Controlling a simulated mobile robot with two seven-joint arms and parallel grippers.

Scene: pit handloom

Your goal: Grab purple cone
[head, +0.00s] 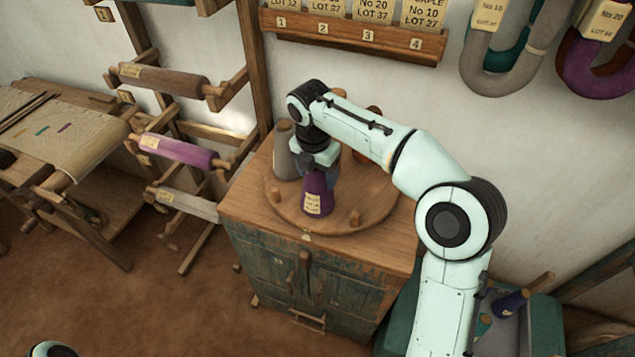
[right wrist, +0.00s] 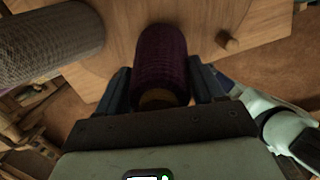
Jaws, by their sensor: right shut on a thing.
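The purple cone (head: 316,190) stands on a round wooden board on top of a cabinet, with a pale label on its front. My right gripper (head: 318,168) comes down from above and is shut on the upper part of the cone. In the right wrist view the purple cone (right wrist: 163,62) sits between the two dark fingers of my right gripper (right wrist: 163,88). I cannot tell whether the cone still touches the board. Of my left arm only a small piece shows at the bottom left of the head view, and its gripper is out of view.
A grey cone (head: 286,155) stands close left of the purple one, and it also shows in the right wrist view (right wrist: 50,45). The round board (head: 372,208) has short wooden pegs. An orange cone is partly hidden behind my arm. A rack with a purple roll (head: 178,150) stands left.

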